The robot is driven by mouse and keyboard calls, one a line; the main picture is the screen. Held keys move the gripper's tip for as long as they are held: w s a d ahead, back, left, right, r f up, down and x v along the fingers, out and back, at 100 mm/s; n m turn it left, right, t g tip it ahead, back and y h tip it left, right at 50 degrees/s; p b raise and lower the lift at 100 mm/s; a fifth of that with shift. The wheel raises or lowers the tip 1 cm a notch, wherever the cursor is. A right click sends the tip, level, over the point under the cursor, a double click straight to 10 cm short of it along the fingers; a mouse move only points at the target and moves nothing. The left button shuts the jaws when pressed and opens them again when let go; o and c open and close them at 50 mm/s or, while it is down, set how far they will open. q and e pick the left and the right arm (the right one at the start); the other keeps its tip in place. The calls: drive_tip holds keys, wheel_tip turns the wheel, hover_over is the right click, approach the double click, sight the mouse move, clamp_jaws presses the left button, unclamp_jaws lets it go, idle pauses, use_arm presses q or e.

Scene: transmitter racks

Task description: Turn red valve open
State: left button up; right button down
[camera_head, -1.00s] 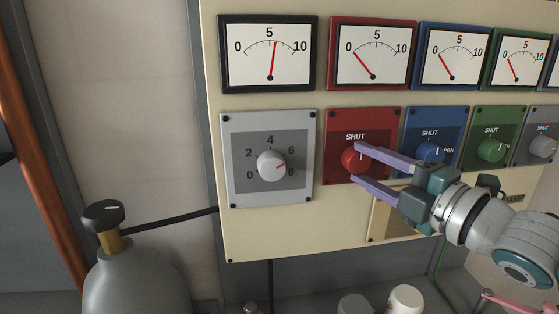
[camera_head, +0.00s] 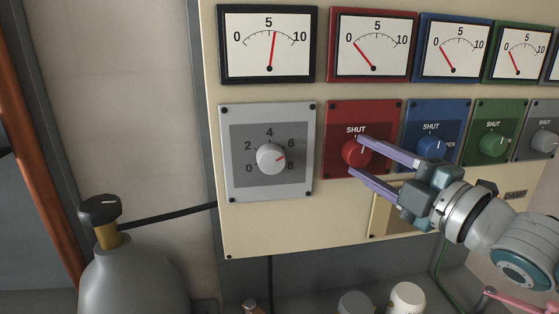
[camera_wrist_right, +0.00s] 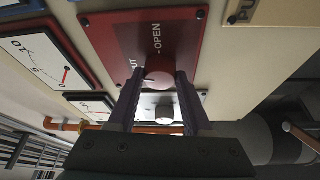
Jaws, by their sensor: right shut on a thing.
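The red valve is a round red knob (camera_head: 355,152) on a red plate (camera_head: 338,112) marked SHUT, with its white mark near the top, tilted slightly right. My right gripper (camera_head: 357,156) has its purple fingers above and below the knob and is shut on it. In the right wrist view the knob (camera_wrist_right: 159,78) sits between the two finger ends, and the plate (camera_wrist_right: 178,32) reads OPEN and part of SHUT. The gripper partly covers the plate. My left gripper does not show; a bit of pink at the lower right of the head view is unclear.
The red-framed gauge (camera_head: 372,47) above reads near the low end. A grey dial (camera_head: 270,158) is left of the red plate; blue (camera_head: 432,146) and green (camera_head: 492,145) knobs are right. A grey cylinder (camera_head: 135,280) stands at lower left.

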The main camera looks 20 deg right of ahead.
drive_tip(key=m+b, duration=0.1)
drive_tip(key=m, duration=0.1)
drive_tip(key=m+t+b, duration=0.1)
drive_tip(key=shift+f+m+h+b, duration=0.3)
drive_tip(key=shift+f+m, duration=0.1)
drive_tip(key=m+t+h+b, duration=0.1)
drive_tip(key=m, duration=0.1)
drive_tip(key=m+t+h+b, duration=0.1)
drive_tip(key=m, duration=0.2)
drive_tip(key=shift+a+m, duration=0.15)
drive_tip(key=shift+m, duration=0.15)
drive_tip(key=m+h+b, duration=0.1)
drive_tip(key=m+h, duration=0.1)
drive_tip(key=m, duration=0.2)
drive_tip(key=shift+a+m+t+b, duration=0.1)
drive_tip(key=shift+m+t+b, duration=0.25)
drive_tip(key=shift+m+t, duration=0.05)
drive_tip(key=shift+w+a+m+h+b, duration=0.15)
drive_tip(key=shift+m+h, duration=0.7)
drive_tip(key=shift+m, duration=0.75)
drive_tip(key=shift+s+m+h+b, duration=0.15)
drive_tip(key=shift+m+h, duration=0.7)
drive_tip(key=shift+m, duration=0.75)
drive_tip(key=shift+w, duration=0.1)
drive_tip(key=shift+c, duration=1.6)
unclamp_jaws()
